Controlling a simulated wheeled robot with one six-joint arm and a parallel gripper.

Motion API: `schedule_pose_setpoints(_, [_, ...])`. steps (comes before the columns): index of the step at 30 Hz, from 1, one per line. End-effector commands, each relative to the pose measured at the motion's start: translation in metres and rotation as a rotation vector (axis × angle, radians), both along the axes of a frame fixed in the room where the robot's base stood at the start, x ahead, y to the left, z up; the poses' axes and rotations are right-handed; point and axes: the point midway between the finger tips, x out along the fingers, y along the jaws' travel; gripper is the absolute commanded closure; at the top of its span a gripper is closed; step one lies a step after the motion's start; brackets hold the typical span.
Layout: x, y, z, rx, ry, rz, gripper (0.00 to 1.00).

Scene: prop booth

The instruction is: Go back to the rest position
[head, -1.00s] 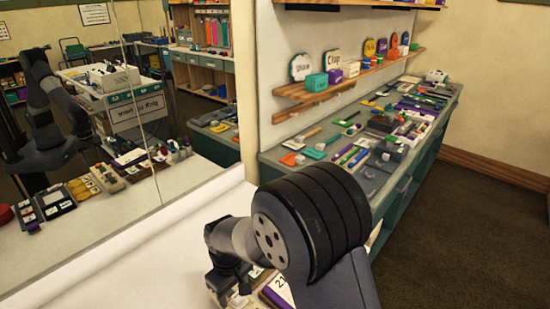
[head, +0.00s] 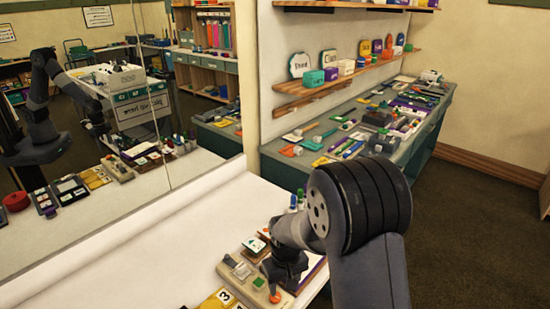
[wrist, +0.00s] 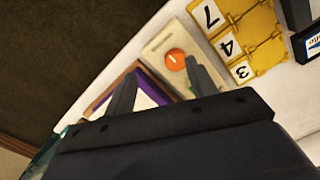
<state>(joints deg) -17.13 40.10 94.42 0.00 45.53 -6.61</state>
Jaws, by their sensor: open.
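My gripper (head: 285,276) hangs low over the white table, with its fingers pointing down. In the wrist view its two fingers (wrist: 162,72) stand apart with nothing held between them. Beneath them lie a beige board (wrist: 168,48) with an orange knob (wrist: 175,59) and a purple-framed white card (wrist: 140,93). In the head view the beige board (head: 240,272) lies just left of the gripper. The fingertips are hard to make out there, and I cannot tell whether they touch anything.
Yellow number cards (wrist: 243,42) lie beside the board. A mirror (head: 90,150) along the table's left reflects my arm. White paper (head: 150,235) leaves clear room left of the gripper. A crowded green counter (head: 360,135) and wall shelves (head: 345,75) stand behind.

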Motion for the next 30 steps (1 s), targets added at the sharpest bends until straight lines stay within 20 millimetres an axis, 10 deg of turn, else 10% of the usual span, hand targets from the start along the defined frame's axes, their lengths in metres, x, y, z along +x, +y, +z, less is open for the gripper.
schedule_pose_setpoints(15, [0.007,-0.091,-0.049,0.0,0.001,-0.296,0.46])
schedule_pose_setpoints(30, [0.006,-0.117,-0.092,0.0,-0.001,-0.382,0.46])
